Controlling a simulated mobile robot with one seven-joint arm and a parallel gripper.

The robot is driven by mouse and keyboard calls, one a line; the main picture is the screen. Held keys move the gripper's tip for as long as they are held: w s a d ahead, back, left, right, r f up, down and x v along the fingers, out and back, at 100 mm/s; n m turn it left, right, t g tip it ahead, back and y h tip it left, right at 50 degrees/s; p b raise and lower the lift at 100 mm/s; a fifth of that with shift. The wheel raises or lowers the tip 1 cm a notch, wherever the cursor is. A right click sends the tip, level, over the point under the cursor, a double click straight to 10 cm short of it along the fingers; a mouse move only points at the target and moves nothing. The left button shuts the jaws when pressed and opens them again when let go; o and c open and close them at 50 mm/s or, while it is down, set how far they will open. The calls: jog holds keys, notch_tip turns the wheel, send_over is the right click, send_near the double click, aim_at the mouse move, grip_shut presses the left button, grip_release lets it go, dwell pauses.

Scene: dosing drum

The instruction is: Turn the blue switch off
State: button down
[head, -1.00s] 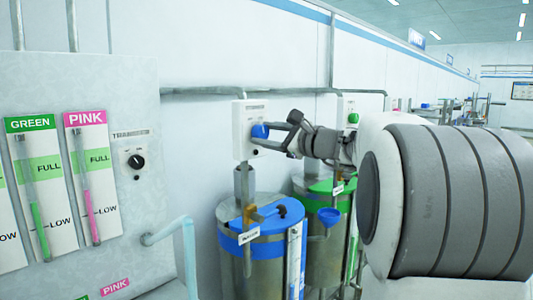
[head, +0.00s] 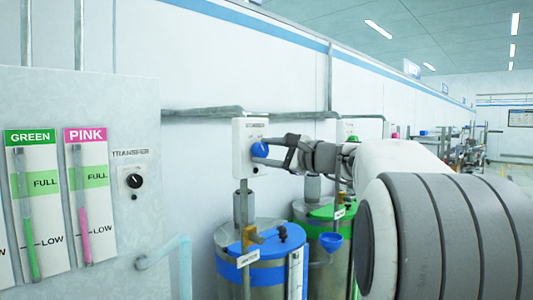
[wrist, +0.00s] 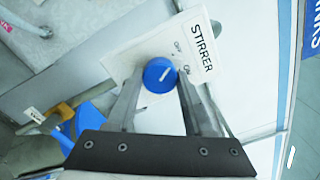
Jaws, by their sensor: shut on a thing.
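The blue switch (head: 259,149) is a round knob on a white wall box, above the drum with the blue band. In the wrist view the blue knob (wrist: 160,75) has a white pointer line, and the box (wrist: 208,30) reads STIRRER with ON and OFF marks. The line appears to point toward the ON side, to the upper right. My gripper (head: 275,153) reaches in from the right, its fingers on either side of the knob. In the wrist view my gripper (wrist: 158,88) is shut on the knob, which sits between the fingertips.
A blue-banded drum (head: 262,272) stands below the box, with a green-lidded drum (head: 327,215) to its right. At left, a panel (head: 90,95) carries GREEN and PINK gauges and a black TRANSFER knob (head: 134,181). A pipe (head: 205,112) runs along the wall.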

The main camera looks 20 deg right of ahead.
jog(key=shift+c, duration=1.4)
grip_release()
jog(key=v, duration=1.7)
jog(key=shift+s+b, duration=0.25)
jog(key=shift+b, duration=0.15)
jog(key=shift+d, duration=0.1)
